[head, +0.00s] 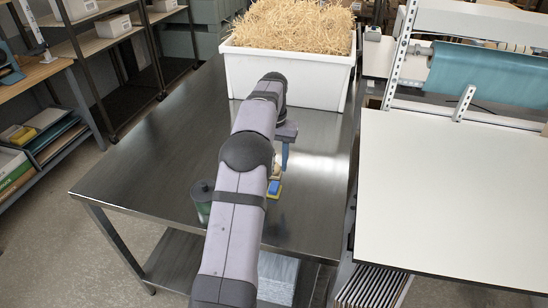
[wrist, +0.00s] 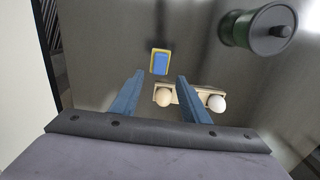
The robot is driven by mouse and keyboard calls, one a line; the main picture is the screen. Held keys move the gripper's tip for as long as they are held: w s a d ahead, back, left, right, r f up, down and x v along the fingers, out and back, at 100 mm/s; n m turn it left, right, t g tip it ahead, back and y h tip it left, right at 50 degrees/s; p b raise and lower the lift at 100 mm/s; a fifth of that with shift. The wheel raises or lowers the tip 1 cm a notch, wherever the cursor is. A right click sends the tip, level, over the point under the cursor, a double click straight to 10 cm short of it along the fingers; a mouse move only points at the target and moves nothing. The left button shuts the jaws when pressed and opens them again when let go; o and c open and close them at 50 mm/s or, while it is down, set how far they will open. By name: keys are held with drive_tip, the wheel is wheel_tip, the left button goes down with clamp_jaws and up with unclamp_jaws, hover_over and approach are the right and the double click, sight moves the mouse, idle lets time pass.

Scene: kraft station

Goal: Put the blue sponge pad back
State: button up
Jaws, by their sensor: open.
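The blue sponge pad (wrist: 160,62) lies on the steel table, a small blue block with yellow showing around its edges. It also shows in the head view (head: 273,190), beside my forearm. My gripper (wrist: 160,76) is open and empty, its two blue fingers pointing down toward the table. In the wrist view the pad appears just beyond and between the fingertips; they do not touch it. In the head view my gripper (head: 285,167) hangs above the table, slightly farther back than the pad. My arm hides part of the area to the pad's left.
A pale wooden holder with two egg-like knobs (wrist: 188,97) lies close to the pad. A green jar with a black lid (head: 202,200) stands left of my arm. A white bin of straw (head: 290,75) stands at the back. The table's left side (head: 145,165) is clear.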

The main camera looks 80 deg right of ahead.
drive_tip(key=shift+r, duration=1.3)
drive_tip(key=w+a+n, duration=0.2)
drive_tip(key=w+a, duration=0.4)
drive_tip(key=w, duration=0.3)
drive_tip(key=w+a+n, duration=0.3)
drive_tip(key=w+a, duration=0.2)
drive_tip(key=w, duration=0.4)
drive_tip(key=w+a+n, duration=0.2)
drive_tip(key=w+a, duration=0.2)
drive_tip(key=a, duration=0.4)
drive_tip(key=w+a+n, duration=0.2)
drive_tip(key=w+a, duration=0.2)
drive_tip(key=a, duration=0.5)
drive_tip(key=s+a+f+n, duration=0.1)
drive_tip(key=a+f+n, duration=0.25)
drive_tip(key=a, duration=1.25)
drive_tip(key=s+a+f+n, duration=0.3)
drive_tip(key=s+a+n, duration=0.2)
drive_tip(key=s+a, duration=0.4)
drive_tip(key=shift+s+a+f, duration=0.25)
drive_tip(key=shift+a+f, duration=0.1)
drive_tip(key=shift+a, duration=0.8)
